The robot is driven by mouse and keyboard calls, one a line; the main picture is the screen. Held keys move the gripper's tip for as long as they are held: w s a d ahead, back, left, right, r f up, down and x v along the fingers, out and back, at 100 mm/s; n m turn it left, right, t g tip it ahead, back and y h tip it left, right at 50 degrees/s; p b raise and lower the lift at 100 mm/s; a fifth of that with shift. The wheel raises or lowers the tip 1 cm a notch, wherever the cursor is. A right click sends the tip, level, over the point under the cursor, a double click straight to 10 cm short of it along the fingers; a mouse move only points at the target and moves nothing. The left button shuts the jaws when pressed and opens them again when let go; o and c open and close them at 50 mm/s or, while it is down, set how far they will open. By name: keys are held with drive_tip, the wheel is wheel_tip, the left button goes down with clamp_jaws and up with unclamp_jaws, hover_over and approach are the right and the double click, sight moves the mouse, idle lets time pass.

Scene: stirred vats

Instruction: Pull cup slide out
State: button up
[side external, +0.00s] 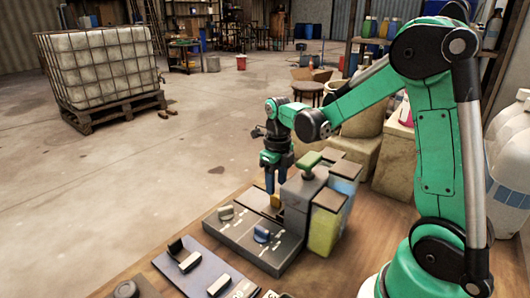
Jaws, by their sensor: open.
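A grey dispensing machine (292,198) stands on the wooden table, with a green handle (309,163) on top. A low dark panel (243,240) extends in front of it, bearing a beige knob (226,213) and a blue knob (261,233). A flat brownish plate (253,199) lies at the panel's back edge and may be the cup slide; I cannot tell for certain. My gripper (271,190) points down over this plate, close beside the machine, with its jaws open. A small yellow piece (275,202) shows just below the fingertips; whether they touch it is unclear.
A yellow tank (324,230) and a blue tank (343,186) sit on the machine's right side. A blue-grey board (207,272) with dark and white blocks lies at the front. Pale sacks (358,155) stand behind. Bare table (335,270) shows right of the machine.

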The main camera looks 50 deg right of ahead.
sight(276, 195)
drive_tip(key=shift+f, duration=2.2)
clamp_jaws()
